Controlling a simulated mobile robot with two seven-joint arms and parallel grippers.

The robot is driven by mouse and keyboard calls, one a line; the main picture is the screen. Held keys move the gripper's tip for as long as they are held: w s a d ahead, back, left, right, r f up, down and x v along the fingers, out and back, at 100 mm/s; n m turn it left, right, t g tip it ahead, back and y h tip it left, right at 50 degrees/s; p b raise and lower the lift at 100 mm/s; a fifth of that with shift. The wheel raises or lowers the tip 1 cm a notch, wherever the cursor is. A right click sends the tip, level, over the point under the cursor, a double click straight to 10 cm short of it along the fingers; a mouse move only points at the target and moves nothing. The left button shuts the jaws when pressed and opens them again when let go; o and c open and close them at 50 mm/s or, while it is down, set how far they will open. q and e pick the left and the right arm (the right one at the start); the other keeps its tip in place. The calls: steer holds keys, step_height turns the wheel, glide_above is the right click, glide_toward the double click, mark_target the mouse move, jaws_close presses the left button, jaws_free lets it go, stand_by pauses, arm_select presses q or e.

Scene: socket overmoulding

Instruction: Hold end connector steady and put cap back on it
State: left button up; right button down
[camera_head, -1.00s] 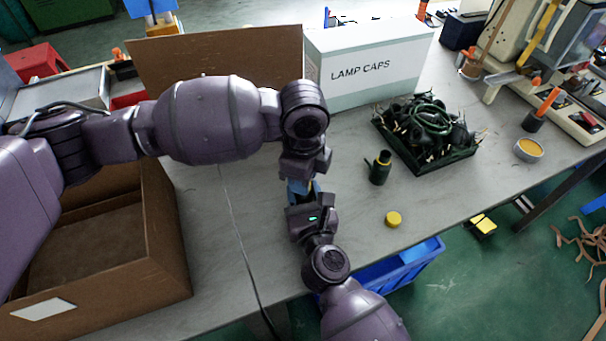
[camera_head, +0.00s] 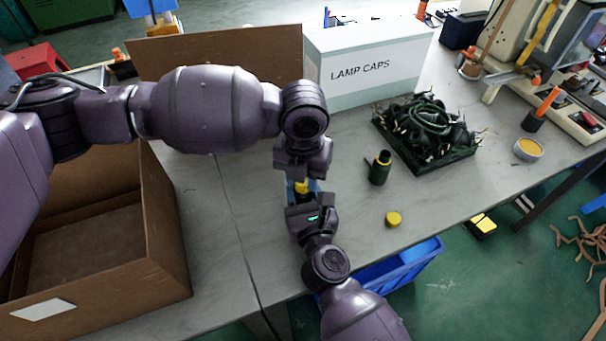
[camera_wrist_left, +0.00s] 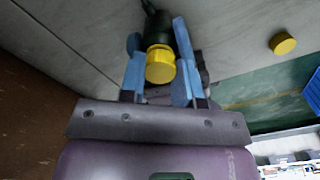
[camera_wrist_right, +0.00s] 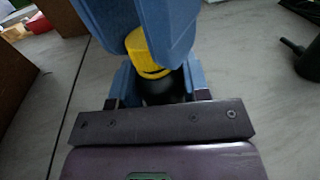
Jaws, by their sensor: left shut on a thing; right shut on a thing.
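The yellow cap (camera_head: 302,186) is between my left gripper's blue fingers; it also shows in the left wrist view (camera_wrist_left: 160,66) and the right wrist view (camera_wrist_right: 146,52). My left gripper (camera_wrist_left: 160,75) is shut on it. The dark end connector (camera_wrist_right: 165,88) is held in my right gripper (camera_wrist_right: 160,85), which is shut on it. The cap sits at the connector's end, slightly tilted in the right wrist view; whether it is fully seated I cannot tell. The fingers hide much of the connector.
A second yellow cap (camera_head: 394,218) lies on the table, near a standing dark connector (camera_head: 380,170). A black tray of cables (camera_head: 440,163), a LAMP CAPS box (camera_head: 370,72) and an open cardboard box (camera_head: 165,230) stand around. A blue bin (camera_head: 400,268) is below the front edge.

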arm_select(q)
steer(key=m, duration=1)
steer(key=o, duration=0.9)
steer(key=shift+r, duration=0.1)
steer(key=shift+r, duration=2.15)
steer(key=shift+c, duration=0.4)
